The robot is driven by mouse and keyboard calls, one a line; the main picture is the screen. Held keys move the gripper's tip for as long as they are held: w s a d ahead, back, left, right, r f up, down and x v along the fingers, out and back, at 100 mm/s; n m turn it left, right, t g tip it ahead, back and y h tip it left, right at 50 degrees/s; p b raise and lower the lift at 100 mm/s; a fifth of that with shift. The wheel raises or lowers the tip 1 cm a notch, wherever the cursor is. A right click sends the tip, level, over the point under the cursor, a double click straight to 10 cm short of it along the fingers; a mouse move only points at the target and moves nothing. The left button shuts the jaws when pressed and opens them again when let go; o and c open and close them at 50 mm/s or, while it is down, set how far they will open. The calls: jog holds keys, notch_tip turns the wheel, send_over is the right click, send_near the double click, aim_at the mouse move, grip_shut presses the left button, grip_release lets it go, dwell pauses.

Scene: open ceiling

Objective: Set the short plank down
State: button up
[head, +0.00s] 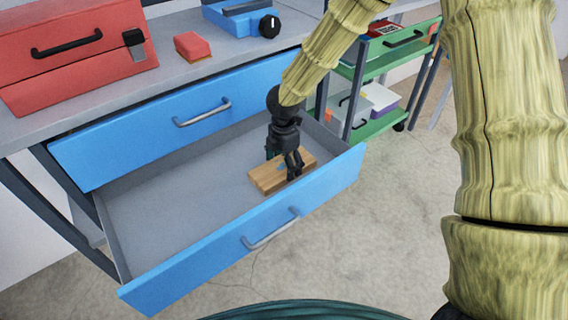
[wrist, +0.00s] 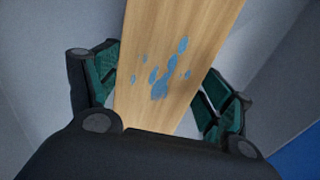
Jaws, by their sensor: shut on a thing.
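The short plank (head: 267,179) is light wood with blue paint spots. It lies in or just above the right part of the open lower drawer (head: 165,215); I cannot tell if it touches the drawer floor. My gripper (head: 284,172) reaches down into the drawer with its fingers on the plank. In the wrist view the plank (wrist: 175,70) runs between the two green-padded fingers of my gripper (wrist: 160,98), which are shut on its sides. The plank's far end runs out of the wrist view.
The drawer's blue front (head: 200,263) and grey side walls surround my gripper. A closed blue drawer (head: 160,128) is above and behind. A green cart (head: 385,125) stands right. The drawer's left part is empty.

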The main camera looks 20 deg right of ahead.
aim_at(284, 165)
jog(key=o, duration=1.2)
jog(key=shift+f, duration=0.1)
jog(key=shift+c, duration=0.2)
notch_tip(284, 165, up, 12)
jog(key=p, duration=0.2)
